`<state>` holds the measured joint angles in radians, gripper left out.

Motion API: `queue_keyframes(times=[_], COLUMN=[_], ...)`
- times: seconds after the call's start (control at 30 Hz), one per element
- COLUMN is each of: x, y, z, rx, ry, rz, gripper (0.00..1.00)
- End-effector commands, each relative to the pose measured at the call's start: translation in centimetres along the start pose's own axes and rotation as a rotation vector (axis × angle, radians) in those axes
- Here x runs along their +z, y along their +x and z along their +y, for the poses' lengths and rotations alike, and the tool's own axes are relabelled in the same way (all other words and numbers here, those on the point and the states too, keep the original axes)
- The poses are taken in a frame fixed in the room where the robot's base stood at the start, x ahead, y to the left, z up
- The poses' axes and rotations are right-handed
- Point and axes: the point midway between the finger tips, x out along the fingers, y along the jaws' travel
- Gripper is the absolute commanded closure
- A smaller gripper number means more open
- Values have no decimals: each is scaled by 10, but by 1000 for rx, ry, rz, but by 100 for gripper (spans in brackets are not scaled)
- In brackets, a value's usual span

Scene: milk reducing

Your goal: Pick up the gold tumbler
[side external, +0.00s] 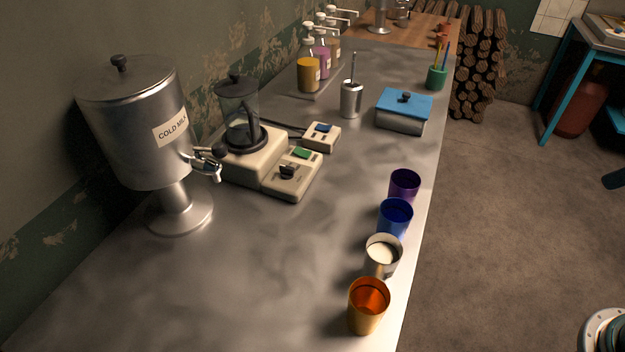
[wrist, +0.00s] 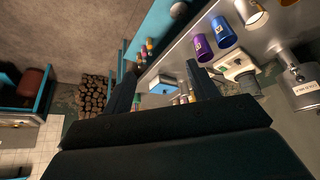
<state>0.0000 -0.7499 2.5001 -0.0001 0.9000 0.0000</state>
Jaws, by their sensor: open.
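The gold tumbler (side external: 366,307) stands upright at the near end of the counter, with an orange-looking inside. A silver tumbler with a pale inside (side external: 381,258), a blue tumbler (side external: 394,218) and a purple tumbler (side external: 404,185) stand behind it in a row along the right edge. In the wrist view, the purple tumbler (wrist: 203,48), blue tumbler (wrist: 223,32) and silver tumbler (wrist: 251,13) show at upper right. A sliver of the gold tumbler (wrist: 289,2) shows at the top edge. My gripper (wrist: 160,72) is open and empty, apart from the tumblers.
A steel cold milk dispenser (side external: 135,130) stands at left on the counter (side external: 250,270). A blender (side external: 240,125), a small steel canister (side external: 350,98), a blue-lidded box (side external: 403,112) and pump bottles (side external: 308,72) stand farther back. The counter left of the tumblers is clear.

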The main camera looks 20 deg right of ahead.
Motion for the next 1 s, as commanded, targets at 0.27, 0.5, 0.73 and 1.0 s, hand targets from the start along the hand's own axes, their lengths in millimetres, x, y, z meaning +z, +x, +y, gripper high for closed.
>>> queue_keyframes(times=[0.27, 0.5, 0.73, 1.0], x=[0, 0, -1, -13], y=[0, 0, 0, 14], z=[0, 0, -1, -18], rx=[0, 0, -2, -52], ry=[0, 0, -6, -137], rz=[0, 0, 0, -10], gripper=[41, 36, 36, 36])
